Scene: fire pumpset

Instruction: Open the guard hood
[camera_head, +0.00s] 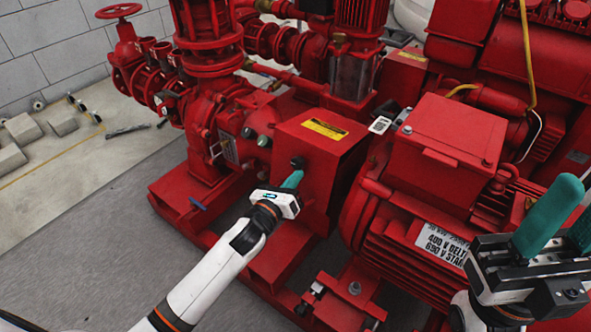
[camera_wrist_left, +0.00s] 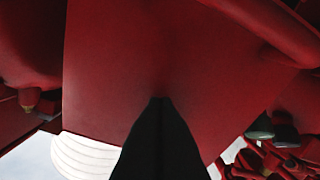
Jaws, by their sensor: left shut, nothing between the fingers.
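The guard hood (camera_head: 345,143) is a red box with a yellow label on its sloping top, between the pump and the motor in the head view. A black knob (camera_head: 297,162) sits on its near face. My left gripper (camera_head: 295,177) is shut and empty, its teal fingertips just below the knob, at the hood's near face. I cannot tell whether they touch it. In the left wrist view the shut fingers (camera_wrist_left: 160,105) show dark against a broad red surface (camera_wrist_left: 150,60). My right gripper (camera_head: 565,215) is open and empty at the right edge of the head view.
The red pump (camera_head: 215,120) stands left of the hood and the finned motor (camera_head: 400,245) with its terminal box (camera_head: 445,140) stands right. A red base frame runs below. Grey floor (camera_head: 90,230) is clear at left. Concrete blocks (camera_head: 22,130) lie by the wall.

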